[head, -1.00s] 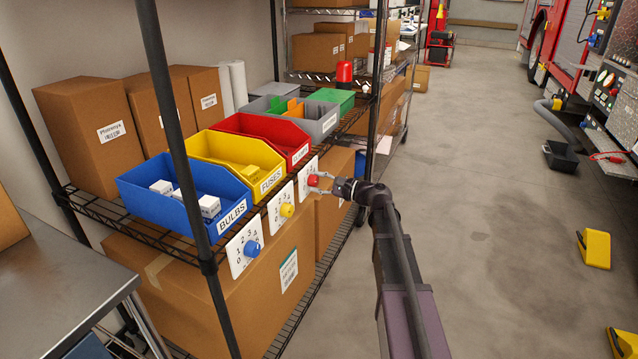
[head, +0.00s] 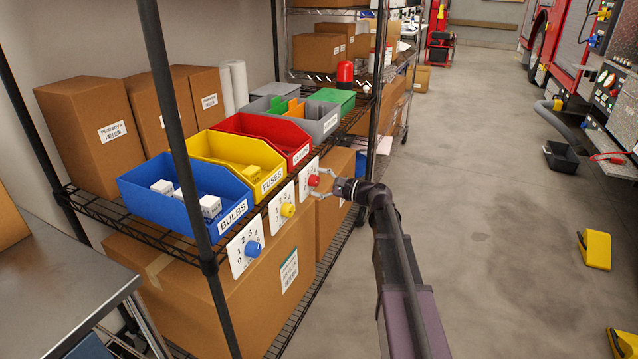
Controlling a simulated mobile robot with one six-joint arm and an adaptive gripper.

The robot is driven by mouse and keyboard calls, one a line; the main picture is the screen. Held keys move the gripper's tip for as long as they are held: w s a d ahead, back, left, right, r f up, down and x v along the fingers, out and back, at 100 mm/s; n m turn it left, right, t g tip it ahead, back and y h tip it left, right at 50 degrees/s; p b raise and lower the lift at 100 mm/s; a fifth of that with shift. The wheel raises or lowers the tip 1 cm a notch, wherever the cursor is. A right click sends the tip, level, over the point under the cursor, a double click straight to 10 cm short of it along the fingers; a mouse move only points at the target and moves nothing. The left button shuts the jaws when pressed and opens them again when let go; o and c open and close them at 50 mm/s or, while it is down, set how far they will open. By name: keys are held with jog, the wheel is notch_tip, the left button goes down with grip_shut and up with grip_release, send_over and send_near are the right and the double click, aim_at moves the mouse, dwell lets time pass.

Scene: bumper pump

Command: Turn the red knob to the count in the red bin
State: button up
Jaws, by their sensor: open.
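The red knob (head: 313,181) is on a white numbered dial plate (head: 304,190) on the shelf's front edge, below the red bin (head: 286,133). The red bin's visible inside looks empty, though its near floor is hidden behind the yellow bin. My gripper (head: 322,182) is open at the red knob, its fingers around or just in front of it; contact is too small to tell. The knob's pointer direction cannot be read.
A yellow bin (head: 216,145) with yellow boxes and a blue bin (head: 140,190) with white boxes stand nearer. Their yellow knob (head: 288,210) and blue knob (head: 253,249) sit below. A black shelf post (head: 178,140) rises in front.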

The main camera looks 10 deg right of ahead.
jog(key=shift+d, duration=0.1)
jog(key=v, duration=1.2)
dwell(0.4)
jog(key=s+a+f+n+g+h, duration=0.5)
jog(key=s+a+f+n+g, duration=0.2)
jog(key=s+a+f, duration=0.3)
jog(key=s+f+n+g+h, duration=0.4)
jog(key=s+f+n+h, duration=0.5)
jog(key=s, duration=0.3)
notch_tip(320, 180, up, 36)
jog(key=p, duration=3.5)
jog(key=shift+a+m+h+p, duration=0.3)
jog(key=shift+m, duration=0.1)
jog(key=shift+w, duration=0.15)
